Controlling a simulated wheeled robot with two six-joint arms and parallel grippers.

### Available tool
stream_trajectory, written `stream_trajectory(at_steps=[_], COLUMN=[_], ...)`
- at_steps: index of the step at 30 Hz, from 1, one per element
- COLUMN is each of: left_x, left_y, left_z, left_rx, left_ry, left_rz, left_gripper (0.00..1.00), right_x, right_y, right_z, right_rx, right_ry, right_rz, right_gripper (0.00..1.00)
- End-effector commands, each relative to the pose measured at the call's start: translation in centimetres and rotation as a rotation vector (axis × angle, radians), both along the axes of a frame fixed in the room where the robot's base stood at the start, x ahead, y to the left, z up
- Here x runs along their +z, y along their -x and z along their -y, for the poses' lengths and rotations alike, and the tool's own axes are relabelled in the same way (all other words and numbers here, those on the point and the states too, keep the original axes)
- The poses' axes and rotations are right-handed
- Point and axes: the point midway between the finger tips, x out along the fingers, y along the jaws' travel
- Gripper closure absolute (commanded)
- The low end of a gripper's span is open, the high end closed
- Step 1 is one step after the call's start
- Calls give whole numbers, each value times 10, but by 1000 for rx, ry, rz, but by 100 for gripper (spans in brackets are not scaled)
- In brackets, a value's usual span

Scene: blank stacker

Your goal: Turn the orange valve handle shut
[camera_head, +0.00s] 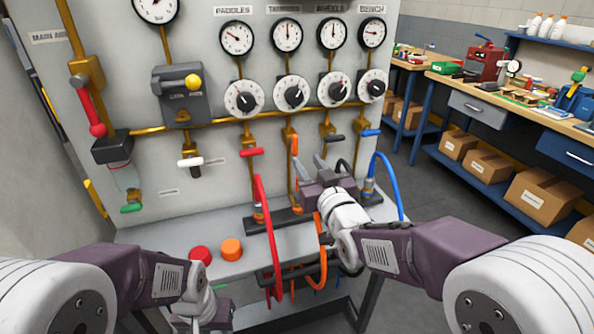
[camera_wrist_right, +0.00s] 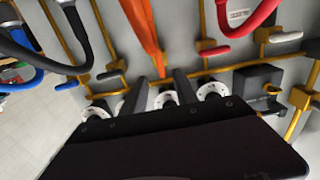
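The orange valve handle (camera_head: 294,145) stands upright, in line with its brass pipe on the grey panel. My right gripper (camera_head: 308,164) is in front of the panel, just right of and below this handle, its two dark fingers apart and empty. In the right wrist view, the fingers of the right gripper (camera_wrist_right: 158,92) point at the panel, and the narrow orange end (camera_wrist_right: 160,66) shows between their lines; I cannot tell handle from hose there. My left gripper (camera_head: 203,306) is low at the bottom, partly hidden by its arm; its fingers are unclear.
The red handle (camera_head: 251,152), black handle (camera_head: 335,138) and blue handle (camera_head: 371,132) lie crosswise nearby. A red hose (camera_head: 270,235), orange hose (camera_head: 321,255) and blue hose (camera_head: 397,183) hang in front. Red (camera_head: 200,254) and orange (camera_head: 231,249) knobs sit on the ledge.

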Motion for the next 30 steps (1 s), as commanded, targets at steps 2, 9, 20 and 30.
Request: stream_trajectory(at_steps=[2,9,20,30], left_x=[2,5,8,8], left_y=[0,0,0,0], left_z=[0,0,0,0], left_rx=[0,0,0,0], left_ry=[0,0,0,0], left_rz=[1,0,0,0], left_gripper=[64,64,64,64], right_x=[2,2,2,2], right_y=[0,-34,-85,-86], right_z=[0,-11,-27,-27], right_rx=[1,-1,-1,-1], right_ry=[0,1,1,1], right_rz=[0,-3,-2,-2], right_gripper=[65,65,65,87])
